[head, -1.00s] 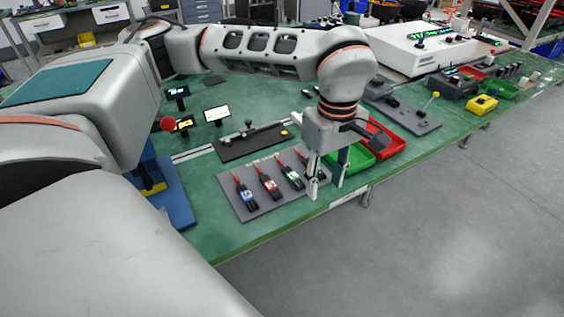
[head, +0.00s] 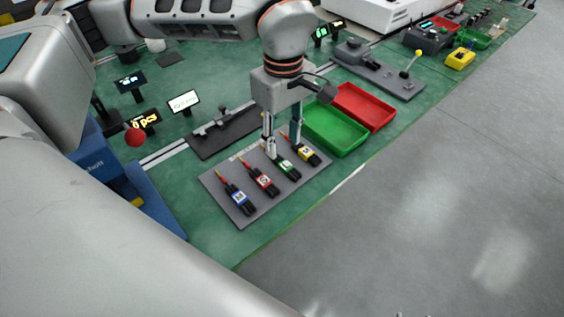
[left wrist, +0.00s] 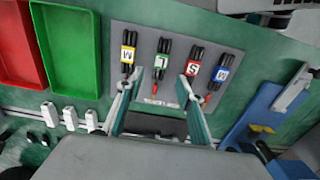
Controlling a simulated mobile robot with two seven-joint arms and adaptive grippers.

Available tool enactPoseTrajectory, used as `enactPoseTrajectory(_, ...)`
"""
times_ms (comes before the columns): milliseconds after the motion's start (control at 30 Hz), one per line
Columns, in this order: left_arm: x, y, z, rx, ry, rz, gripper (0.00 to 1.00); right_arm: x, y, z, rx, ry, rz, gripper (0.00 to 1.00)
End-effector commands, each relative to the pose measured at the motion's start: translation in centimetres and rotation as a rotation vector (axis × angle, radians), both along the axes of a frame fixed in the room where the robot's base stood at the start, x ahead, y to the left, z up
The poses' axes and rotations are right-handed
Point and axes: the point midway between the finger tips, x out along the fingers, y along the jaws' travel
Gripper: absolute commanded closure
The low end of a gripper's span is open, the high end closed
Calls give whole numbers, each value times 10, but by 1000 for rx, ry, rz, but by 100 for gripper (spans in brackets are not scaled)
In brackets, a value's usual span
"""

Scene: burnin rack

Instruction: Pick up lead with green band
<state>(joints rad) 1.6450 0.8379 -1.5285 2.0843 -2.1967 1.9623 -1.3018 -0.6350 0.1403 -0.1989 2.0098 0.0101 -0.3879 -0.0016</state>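The lead with the green band (head: 286,165) lies on the grey mat (head: 240,220), between the red-banded lead (head: 262,179) and the yellow-banded lead (head: 307,152). It also shows in the left wrist view (left wrist: 161,62). My left gripper (head: 283,148) is open and empty and points down at the mat. In the left wrist view its fingertips (left wrist: 156,86) lie on either side of the green lead's thin end, apart from it. The exact height above the mat is hard to tell. My right gripper is not in view.
The blue-banded lead (head: 238,198) lies at the mat's left end. A green tray (head: 338,147) and a red tray (head: 374,118) stand right of the mat. A dark fixture (head: 222,132) sits behind it. A blue stand (head: 150,208) is at left. The table's front edge is close.

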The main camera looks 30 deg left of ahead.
Motion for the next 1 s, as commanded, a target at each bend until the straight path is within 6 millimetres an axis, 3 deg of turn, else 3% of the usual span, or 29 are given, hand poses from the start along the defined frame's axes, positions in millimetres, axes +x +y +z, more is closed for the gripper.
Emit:
enactPoseTrajectory(433,-2,-4,-57,-1,3,-1,63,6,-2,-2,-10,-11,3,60)
enactPoseTrajectory(767,-1,-4,-63,0,-1,0,63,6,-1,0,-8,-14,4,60)
enactPoseTrajectory(933,-1,-4,-63,0,-1,0,100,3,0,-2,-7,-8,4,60)
enactPoseTrajectory(1000,-1,-4,-63,0,0,0,100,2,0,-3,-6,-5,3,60)
